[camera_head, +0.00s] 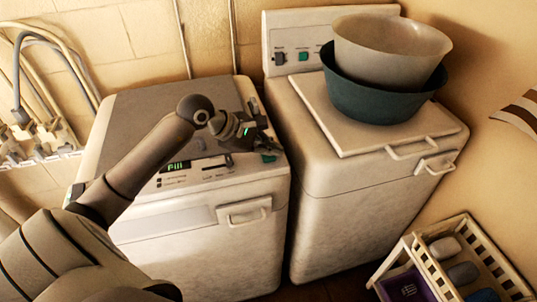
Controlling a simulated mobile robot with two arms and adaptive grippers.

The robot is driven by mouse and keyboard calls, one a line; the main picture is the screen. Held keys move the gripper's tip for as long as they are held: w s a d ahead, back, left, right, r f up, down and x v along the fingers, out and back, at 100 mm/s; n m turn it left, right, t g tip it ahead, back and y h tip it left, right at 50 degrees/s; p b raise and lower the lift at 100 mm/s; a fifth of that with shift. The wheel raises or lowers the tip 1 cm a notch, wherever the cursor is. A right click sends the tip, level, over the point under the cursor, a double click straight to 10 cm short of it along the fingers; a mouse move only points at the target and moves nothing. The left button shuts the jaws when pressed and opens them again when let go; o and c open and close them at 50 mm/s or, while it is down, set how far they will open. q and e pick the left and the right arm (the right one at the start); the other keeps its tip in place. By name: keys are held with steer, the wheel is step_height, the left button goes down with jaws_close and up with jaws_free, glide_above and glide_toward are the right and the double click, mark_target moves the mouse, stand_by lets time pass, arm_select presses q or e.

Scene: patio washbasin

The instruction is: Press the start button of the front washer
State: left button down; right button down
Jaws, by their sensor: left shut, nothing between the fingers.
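The front washer (200,240) is the pale, worn machine on the left, with a dark lid and a control panel along its front top edge. A small display (178,167) on the panel is lit green and seems to read "Fill". A teal button (268,157) shows at the panel's right end. My left gripper (262,141) is over the right part of the panel, shut and empty, with its fingers just behind the teal button in the picture. I cannot tell whether the fingertips touch the panel. My left arm hides part of the lid and panel. My right gripper is not in view.
A second white machine (340,205) stands close on the right, with a grey basin (390,50) nested in a dark teal basin (375,100) on its lid. A slatted rack (455,255) stands at lower right. Pipes and hoses (40,60) run along the left wall.

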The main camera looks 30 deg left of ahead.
mark_target(270, 158)
arm_select(q)
steer(key=shift+r, duration=0.6)
steer(key=shift+r+p, duration=1)
steer(key=shift+r, duration=1.5)
